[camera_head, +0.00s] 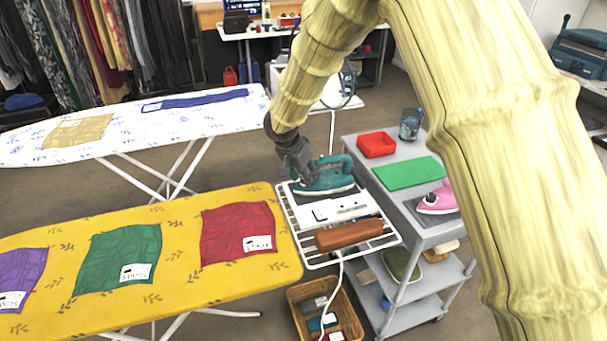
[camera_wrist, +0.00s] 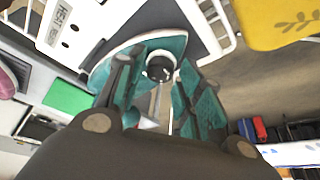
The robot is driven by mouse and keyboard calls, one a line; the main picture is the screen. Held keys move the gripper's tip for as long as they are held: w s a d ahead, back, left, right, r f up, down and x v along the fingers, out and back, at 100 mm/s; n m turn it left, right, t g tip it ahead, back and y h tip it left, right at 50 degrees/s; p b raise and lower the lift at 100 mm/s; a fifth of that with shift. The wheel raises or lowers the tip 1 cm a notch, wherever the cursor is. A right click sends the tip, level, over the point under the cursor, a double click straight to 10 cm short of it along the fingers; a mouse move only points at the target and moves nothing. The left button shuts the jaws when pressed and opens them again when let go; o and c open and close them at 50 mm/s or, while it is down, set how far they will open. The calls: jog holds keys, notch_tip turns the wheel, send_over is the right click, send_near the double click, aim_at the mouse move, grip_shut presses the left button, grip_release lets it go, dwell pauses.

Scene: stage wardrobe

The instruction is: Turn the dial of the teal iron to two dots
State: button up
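The teal iron (camera_head: 325,180) rests on the white wire rack at the end of the yellow ironing board. In the wrist view the teal iron (camera_wrist: 130,48) shows beyond my fingers. Its round black dial (camera_wrist: 160,68) has a pale collar and lies between my two fingertips, with a visible gap on each side. The dial's marks are too small to read. My gripper (camera_head: 301,172) is open and points down at the iron in the head view; its spread fingers (camera_wrist: 159,76) fill the middle of the wrist view. In the head view the gripper hides the dial.
The wire rack (camera_head: 292,224) also holds a white labelled block and a brown roll (camera_head: 350,235). A grey cart (camera_head: 400,190) at right carries a red bin (camera_head: 376,144), a green mat (camera_head: 408,173) and a pink iron (camera_head: 440,200). A wicker basket (camera_head: 345,311) stands below.

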jog(key=c, duration=0.5)
jog(key=shift+c, duration=0.2)
jog(key=shift+r+m+p, duration=0.2)
jog(key=shift+m+p, duration=0.2)
jog(key=shift+p, duration=0.9)
jog(key=shift+m+g+h+p, duration=0.35)
jog(key=shift+m+p, duration=0.35)
jog(key=shift+p, duration=0.35)
jog(key=m+p, duration=0.1)
jog(key=m+g+p, duration=0.1)
jog(key=m+p, duration=0.1)
jog(key=shift+w+a+f+m+h+p, duration=0.1)
jog(key=shift+w+m+h+p, duration=0.05)
jog(key=shift+m+h+p, duration=0.15)
jog(key=m+g+p, duration=0.1)
jog(key=m+g, duration=0.1)
jog(key=m, duration=0.2)
jog(key=shift+w+f+p, duration=0.1)
jog(key=shift+w+p, duration=0.05)
jog(key=shift+p, duration=0.2)
jog(key=m+g, duration=0.1)
jog(key=m, duration=0.2)
jog(key=m+g, duration=0.1)
jog(key=m, duration=0.2)
jog(key=shift+w+p, duration=0.15)
jog(key=shift+p, duration=0.2)
